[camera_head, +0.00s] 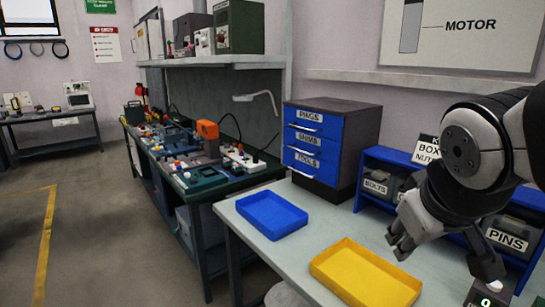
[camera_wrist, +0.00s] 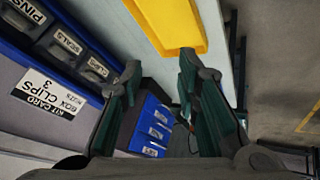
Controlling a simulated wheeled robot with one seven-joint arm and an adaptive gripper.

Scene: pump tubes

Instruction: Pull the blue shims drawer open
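The blue drawer cabinet (camera_head: 352,135) with a dark top stands at the back of the grey-green table. Its three blue drawers look shut, one above another. The middle one, whose label seems to read SHIMS, is the shims drawer (camera_head: 291,135), with a pale handle under the label. In the wrist view the cabinet (camera_wrist: 129,128) appears tilted beyond and between my fingers. My gripper (camera_head: 445,255) is open and empty, right of the cabinet and apart from it, above the table's right part. The fingers also show spread in the wrist view (camera_wrist: 160,66).
A blue tray (camera_head: 272,207) lies in front of the cabinet, and a yellow tray (camera_head: 362,246) lies nearer my gripper. A blue bin rack (camera_head: 374,160) with labelled bins stands right of the cabinet, behind my arm. Bare table (camera_head: 330,212) lies between the trays and cabinet.

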